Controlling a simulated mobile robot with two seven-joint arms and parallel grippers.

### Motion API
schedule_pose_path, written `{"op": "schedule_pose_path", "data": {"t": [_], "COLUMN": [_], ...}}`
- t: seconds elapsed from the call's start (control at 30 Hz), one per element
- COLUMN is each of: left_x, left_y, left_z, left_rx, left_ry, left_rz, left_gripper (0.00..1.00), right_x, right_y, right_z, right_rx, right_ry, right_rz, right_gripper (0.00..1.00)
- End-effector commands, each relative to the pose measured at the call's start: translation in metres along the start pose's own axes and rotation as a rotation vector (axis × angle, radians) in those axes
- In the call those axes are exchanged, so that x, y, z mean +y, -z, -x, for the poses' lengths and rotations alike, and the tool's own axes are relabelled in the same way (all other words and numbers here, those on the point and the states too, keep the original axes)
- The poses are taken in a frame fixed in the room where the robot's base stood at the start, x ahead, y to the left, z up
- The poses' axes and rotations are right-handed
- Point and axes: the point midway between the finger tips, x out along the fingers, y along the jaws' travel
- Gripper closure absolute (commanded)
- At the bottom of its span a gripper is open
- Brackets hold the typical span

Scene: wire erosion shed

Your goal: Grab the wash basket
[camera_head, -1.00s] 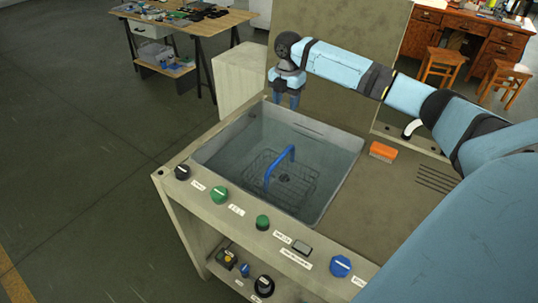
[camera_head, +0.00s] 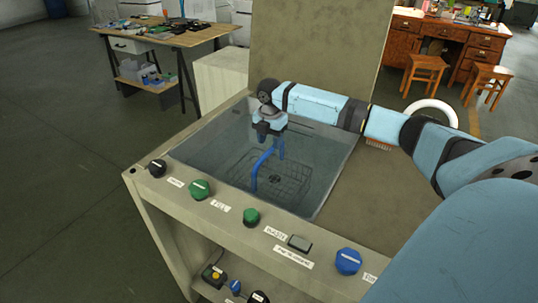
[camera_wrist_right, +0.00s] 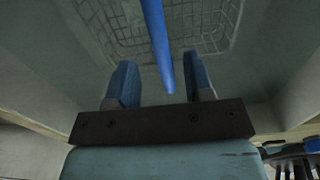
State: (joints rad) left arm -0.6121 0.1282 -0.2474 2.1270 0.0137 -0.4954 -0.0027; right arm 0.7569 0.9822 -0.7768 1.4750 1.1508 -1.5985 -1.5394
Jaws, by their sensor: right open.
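The wash basket (camera_head: 290,183) is a dark wire basket with a blue arched handle (camera_head: 258,172). It stands on the floor of the grey sink (camera_head: 332,170). My right gripper (camera_head: 271,148) is open and points down into the sink, at the far end of the handle. In the right wrist view, the blue handle (camera_wrist_right: 157,35) reaches down between the two open blue fingers, with the basket's wire mesh (camera_wrist_right: 205,25) beyond. My left gripper is not in view.
The sink walls surround the basket. A front panel carries green knobs (camera_head: 200,190), a blue knob (camera_head: 348,261) and a grey switch (camera_head: 299,242). An orange brush (camera_head: 378,146) lies on the worktop behind my right arm. A white curved pipe (camera_head: 436,106) stands farther back.

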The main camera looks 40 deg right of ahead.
Motion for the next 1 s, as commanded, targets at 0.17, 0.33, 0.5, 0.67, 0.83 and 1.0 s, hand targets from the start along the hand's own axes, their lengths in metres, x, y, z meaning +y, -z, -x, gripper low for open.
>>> {"op": "schedule_pose_path", "data": {"t": [0.17,0.33,0.5,0.67,0.83,1.0], "left_x": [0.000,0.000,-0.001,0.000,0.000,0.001], "left_y": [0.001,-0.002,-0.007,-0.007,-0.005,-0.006], "left_z": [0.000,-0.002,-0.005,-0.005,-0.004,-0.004], "left_rx": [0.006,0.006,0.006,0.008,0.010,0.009], "left_ry": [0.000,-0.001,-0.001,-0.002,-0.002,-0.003], "left_rz": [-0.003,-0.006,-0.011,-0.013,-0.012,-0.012], "left_gripper": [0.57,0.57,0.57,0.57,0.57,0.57], "right_x": [0.000,-0.001,-0.001,-0.001,-0.001,-0.001], "right_y": [0.000,0.002,0.007,0.006,0.006,0.006], "right_z": [-0.016,-0.027,-0.053,-0.069,-0.069,-0.069], "right_rx": [0.000,0.000,0.000,-0.001,-0.001,-0.001], "right_ry": [0.000,0.000,0.001,-0.001,-0.001,-0.001], "right_rz": [0.000,0.000,0.000,0.001,0.001,0.000], "right_gripper": [0.52,0.52,0.52,0.52,0.52,0.84]}}
